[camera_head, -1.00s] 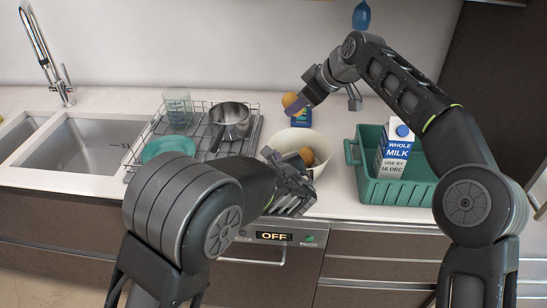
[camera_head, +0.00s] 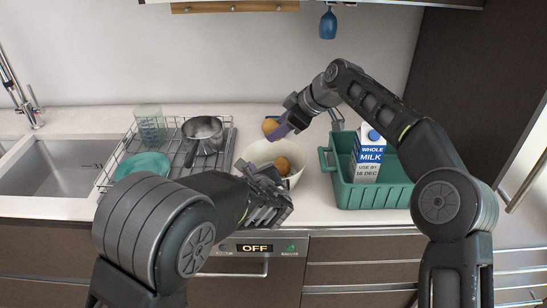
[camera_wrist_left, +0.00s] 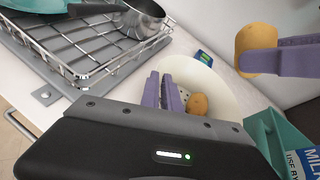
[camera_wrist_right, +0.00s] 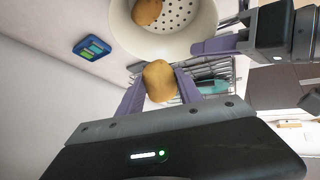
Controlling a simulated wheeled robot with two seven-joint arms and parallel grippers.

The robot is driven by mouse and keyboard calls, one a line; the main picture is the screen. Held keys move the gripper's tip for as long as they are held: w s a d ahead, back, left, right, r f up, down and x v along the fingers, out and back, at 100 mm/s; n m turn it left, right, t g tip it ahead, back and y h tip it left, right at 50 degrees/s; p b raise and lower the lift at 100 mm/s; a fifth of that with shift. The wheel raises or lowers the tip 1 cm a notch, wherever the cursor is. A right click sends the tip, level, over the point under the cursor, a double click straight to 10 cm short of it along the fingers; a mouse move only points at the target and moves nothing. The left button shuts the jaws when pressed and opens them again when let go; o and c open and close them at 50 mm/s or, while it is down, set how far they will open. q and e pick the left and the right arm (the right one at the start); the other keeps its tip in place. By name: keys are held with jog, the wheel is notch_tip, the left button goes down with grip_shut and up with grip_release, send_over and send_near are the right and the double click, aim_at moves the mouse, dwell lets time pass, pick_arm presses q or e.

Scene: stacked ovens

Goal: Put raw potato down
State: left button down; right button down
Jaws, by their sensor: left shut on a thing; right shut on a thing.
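My right gripper (camera_wrist_right: 158,84) is shut on a brown raw potato (camera_wrist_right: 158,80). In the head view this potato (camera_head: 270,126) appears at the far rim of the white colander (camera_head: 257,154), and in the left wrist view (camera_wrist_left: 258,45) it is held up beside the colander's far side. Another potato (camera_head: 282,165) lies inside the colander; it also shows in the left wrist view (camera_wrist_left: 198,104). My left gripper (camera_wrist_left: 166,94) is shut on the colander's near rim; its fingertips are mostly hidden in the head view.
A green crate (camera_head: 400,196) with a milk carton (camera_head: 368,156) stands to the right. A wire rack (camera_head: 222,150) with a pot (camera_head: 203,134) is at the left. A blue-green packet (camera_wrist_right: 91,48) lies behind the colander.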

pick_arm(q)
jog(key=shift+s+f, duration=0.1)
jog(key=shift+f, duration=0.05)
pick_arm(e)
notch_tip(320, 180, down, 6)
jog(key=shift+f, duration=0.15)
jog(key=shift+f, duration=1.85)
jog(key=shift+f, duration=0.45)
jog(key=c, duration=0.8)
grip_release()
jog(key=shift+r, duration=0.15)
